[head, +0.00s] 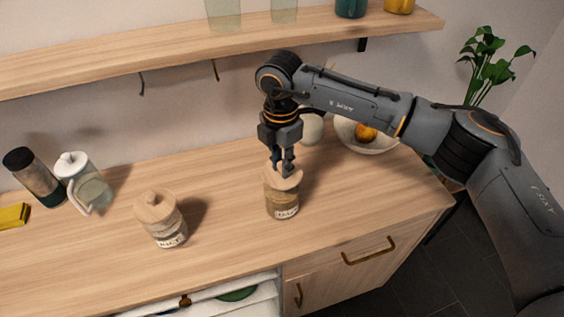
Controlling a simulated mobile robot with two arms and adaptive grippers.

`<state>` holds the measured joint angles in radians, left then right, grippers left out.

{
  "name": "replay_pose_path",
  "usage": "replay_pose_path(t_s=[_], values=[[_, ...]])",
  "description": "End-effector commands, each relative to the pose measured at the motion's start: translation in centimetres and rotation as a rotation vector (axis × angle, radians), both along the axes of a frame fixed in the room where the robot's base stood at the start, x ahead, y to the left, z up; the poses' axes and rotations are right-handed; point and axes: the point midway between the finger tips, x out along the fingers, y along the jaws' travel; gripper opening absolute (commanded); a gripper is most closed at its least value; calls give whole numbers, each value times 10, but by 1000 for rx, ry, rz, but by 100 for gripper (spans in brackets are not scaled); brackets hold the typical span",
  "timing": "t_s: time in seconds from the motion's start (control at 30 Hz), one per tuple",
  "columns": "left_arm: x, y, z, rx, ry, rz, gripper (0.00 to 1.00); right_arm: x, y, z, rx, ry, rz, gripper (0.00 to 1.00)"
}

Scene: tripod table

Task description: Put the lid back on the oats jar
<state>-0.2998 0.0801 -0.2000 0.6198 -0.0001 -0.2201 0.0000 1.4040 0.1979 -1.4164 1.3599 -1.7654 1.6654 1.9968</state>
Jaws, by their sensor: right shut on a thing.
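A glass jar (284,204) with brownish contents and a pale label stands upright on the wooden counter, right of the middle. Its label is too small to read surely, but I take it for the oats jar. My right gripper (282,170) comes down from above and is shut on the wooden lid (292,182). The lid is at the jar's mouth and hides the opening. I cannot tell whether it is fully seated or slightly above the rim. The lid's knob is mostly hidden between the fingers. My left gripper is not in view.
A second lidded jar (166,228) stands to the left. Further left are a glass pitcher (91,190), a dark-topped bottle (38,182) and a yellow item (13,215). A bowl (352,144) with orange fruit is behind right. A shelf (150,58) runs above.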

Motion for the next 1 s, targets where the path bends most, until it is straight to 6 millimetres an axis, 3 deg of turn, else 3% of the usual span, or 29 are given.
replay_pose_path(t_s=[0.17, 0.2, 0.33, 0.57, 0.67, 1.0], values=[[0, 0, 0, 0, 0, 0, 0, 0, 0, 0, 0, 0, 0, 0], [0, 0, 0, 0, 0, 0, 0, 0, 0, 0, 0, 0, 0, 22], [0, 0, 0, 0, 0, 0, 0, 0, 0, 0, 0, 0, 0, 46], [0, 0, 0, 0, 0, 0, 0, 0, 0, 0, 0, 0, 0, 48], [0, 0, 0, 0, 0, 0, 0, 0, 0, 0, 0, 0, 0, 69], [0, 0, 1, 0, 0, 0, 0, 0, 0, 1, 0, 0, 0, 69]])
